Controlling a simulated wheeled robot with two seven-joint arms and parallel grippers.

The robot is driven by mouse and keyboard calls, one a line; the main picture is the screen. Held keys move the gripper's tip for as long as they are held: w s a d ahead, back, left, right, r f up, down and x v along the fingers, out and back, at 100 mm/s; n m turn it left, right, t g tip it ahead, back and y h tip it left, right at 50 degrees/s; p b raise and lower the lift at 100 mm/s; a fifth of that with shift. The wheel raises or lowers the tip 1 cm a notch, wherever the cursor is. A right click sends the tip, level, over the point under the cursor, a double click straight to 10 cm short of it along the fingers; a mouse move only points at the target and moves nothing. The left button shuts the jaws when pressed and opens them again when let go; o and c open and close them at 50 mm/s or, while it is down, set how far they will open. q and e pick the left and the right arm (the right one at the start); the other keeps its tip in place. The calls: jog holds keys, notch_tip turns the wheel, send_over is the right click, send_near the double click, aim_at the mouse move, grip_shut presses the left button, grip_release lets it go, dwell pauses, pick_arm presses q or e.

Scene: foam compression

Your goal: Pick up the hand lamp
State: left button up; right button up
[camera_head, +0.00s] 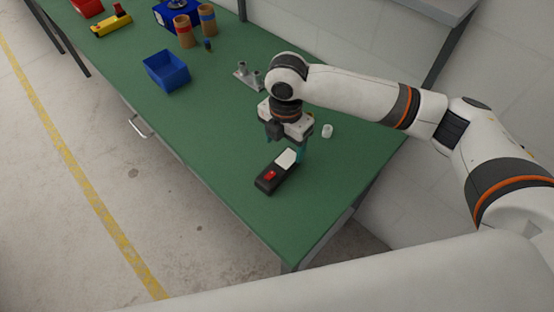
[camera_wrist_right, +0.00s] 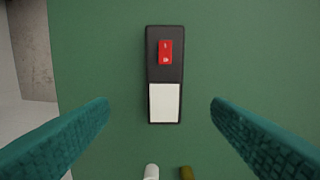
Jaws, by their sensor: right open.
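The hand lamp (camera_head: 266,181) is a black block with a red switch and a white panel. It lies on the green table (camera_head: 226,165) near its front corner. In the right wrist view the hand lamp (camera_wrist_right: 166,75) is upright in the picture, with the red switch at the top and the white panel below. My right gripper (camera_head: 289,152) is above the white-panel end of the lamp. Its two teal fingers are wide apart in the right wrist view (camera_wrist_right: 160,112), with the lamp between and beyond them, untouched. My left gripper is not in view.
A white cylinder (camera_head: 327,131) stands close to the right of my gripper. A grey metal fixture (camera_head: 249,76) is behind. A blue bin (camera_head: 166,71), brown cylinders (camera_head: 184,32) and a yellow object (camera_head: 111,26) are farther back. The table left of the lamp is clear.

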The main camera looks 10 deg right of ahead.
aim_at(279, 167)
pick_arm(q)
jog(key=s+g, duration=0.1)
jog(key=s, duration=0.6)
pick_arm(e)
jog(key=f, duration=0.1)
jog(key=s+f, duration=0.1)
jog(key=f, duration=0.1)
jog(key=shift+f+p, duration=0.1)
jog(key=shift+p, duration=0.25)
jog(key=f, duration=0.1)
jog(key=w+a+f+p, duration=0.1)
jog(key=shift+f, duration=0.3)
jog(key=shift+s+a+f+p, duration=0.1)
jog(key=shift+f+p, duration=0.15)
jog(key=shift+f, duration=0.3)
jog(key=shift+s+a+f+p, duration=0.1)
jog(key=shift+f+p, duration=0.1)
jog(key=shift+f, duration=0.65)
jog(key=shift+w+d+f, duration=0.1)
jog(key=shift+f, duration=0.05)
jog(key=shift+c, duration=0.2)
jog(key=c, duration=0.9)
jog(key=shift+c, duration=1.3)
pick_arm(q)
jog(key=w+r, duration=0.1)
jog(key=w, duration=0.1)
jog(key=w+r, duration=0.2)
